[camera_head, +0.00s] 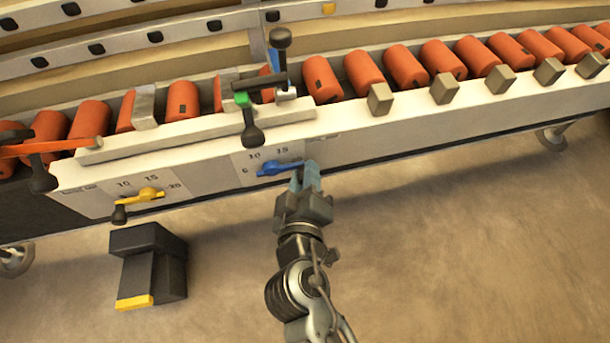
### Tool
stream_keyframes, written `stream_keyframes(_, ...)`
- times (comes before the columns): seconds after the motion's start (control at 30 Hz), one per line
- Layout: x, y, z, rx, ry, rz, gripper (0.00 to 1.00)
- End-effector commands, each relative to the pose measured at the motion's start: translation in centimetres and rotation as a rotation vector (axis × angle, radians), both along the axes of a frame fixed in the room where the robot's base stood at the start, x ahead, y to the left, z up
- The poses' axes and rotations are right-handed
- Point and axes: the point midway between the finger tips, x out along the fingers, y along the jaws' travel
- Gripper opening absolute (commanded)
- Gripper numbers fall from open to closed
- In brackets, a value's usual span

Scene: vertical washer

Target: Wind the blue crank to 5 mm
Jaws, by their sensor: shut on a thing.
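The blue crank (279,168) sits on the white front panel of the conveyor, below a scale plate (262,157) with the marks 10 and 15 and a partly hidden mark at its left. The crank's pointed end is toward the left, near that left mark. My gripper (308,176) comes up from below and is shut on the right end of the blue crank. Its fingers hide that end and the scale's right side.
A yellow crank (145,196) with its own scale sits to the left on the same panel. A green-marked black lever (248,117) hangs above the blue crank. Orange cylinders (364,73) line the conveyor. A black pedal box (149,262) stands on the floor at the left. The floor at right is clear.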

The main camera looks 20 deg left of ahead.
Motion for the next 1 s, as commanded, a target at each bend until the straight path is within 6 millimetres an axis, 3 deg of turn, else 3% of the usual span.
stream_keyframes(0.03, 0.0, 0.7, 0.9, 0.012, -0.016, 0.015, 0.0)
stream_keyframes(0.17, 0.0, 0.7, 1.0, 0.012, -0.017, 0.016, 0.0)
stream_keyframes(0.2, 0.0, 0.7, 1.0, 0.012, -0.017, 0.016, 0.31)
stream_keyframes(0.43, 0.0, 0.6, 0.8, 0.011, -0.014, 0.014, 0.52)
stream_keyframes(0.83, -0.1, 0.3, 0.4, 0.006, -0.005, 0.007, 0.52)
stream_keyframes(1.0, -1.5, -0.1, 0.7, 0.005, -0.003, 0.007, 0.52)
